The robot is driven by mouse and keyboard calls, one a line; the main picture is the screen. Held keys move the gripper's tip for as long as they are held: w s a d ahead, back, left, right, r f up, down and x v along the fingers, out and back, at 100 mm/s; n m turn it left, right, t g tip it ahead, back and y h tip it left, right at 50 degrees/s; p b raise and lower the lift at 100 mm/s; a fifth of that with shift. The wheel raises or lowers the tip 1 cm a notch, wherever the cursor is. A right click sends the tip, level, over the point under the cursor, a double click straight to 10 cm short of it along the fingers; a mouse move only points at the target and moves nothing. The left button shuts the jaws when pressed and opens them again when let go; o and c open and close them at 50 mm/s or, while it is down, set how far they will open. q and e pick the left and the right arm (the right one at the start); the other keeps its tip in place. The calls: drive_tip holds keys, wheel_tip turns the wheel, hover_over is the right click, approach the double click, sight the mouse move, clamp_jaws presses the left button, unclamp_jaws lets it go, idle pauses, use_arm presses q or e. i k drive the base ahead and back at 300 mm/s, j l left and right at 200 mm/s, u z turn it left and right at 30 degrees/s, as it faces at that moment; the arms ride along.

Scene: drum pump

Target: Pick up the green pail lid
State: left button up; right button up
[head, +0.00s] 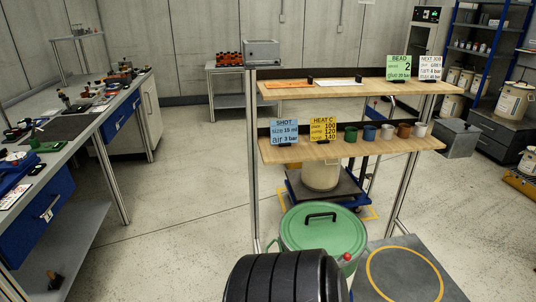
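The green pail lid (340,234) is in the lower middle of the head view. It is round, with a black bar handle (321,217) on top, and lies flat with its handle up. What lies under it is mostly hidden. A small red knob (347,257) shows at its near edge. A black ribbed rounded form in front hides part of the lid's near side. Neither of my grippers shows in the head view.
A two-tier shelf (375,147) with signs and several small cups stands behind the lid. A grey plate with a yellow ring (404,274) lies to its right. A workbench (75,125) runs along the left, with open floor (180,215) between.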

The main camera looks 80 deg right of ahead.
sight(333, 227)
drive_tip(key=i+z, duration=0.15)
drive_tip(key=i, duration=0.25)
drive_tip(key=i+j+z, duration=0.2)
drive_tip(key=i, duration=0.2)
drive_tip(key=i+l+z, duration=0.1)
drive_tip(key=i+z, duration=0.15)
drive_tip(key=z, duration=0.25)
drive_tip(key=i+z, duration=0.2)
drive_tip(key=z, duration=0.3)
drive_tip(key=i+z, duration=0.25)
drive_tip(key=z, duration=0.25)
drive_tip(key=i+j+z, duration=0.2)
drive_tip(key=z, duration=0.25)
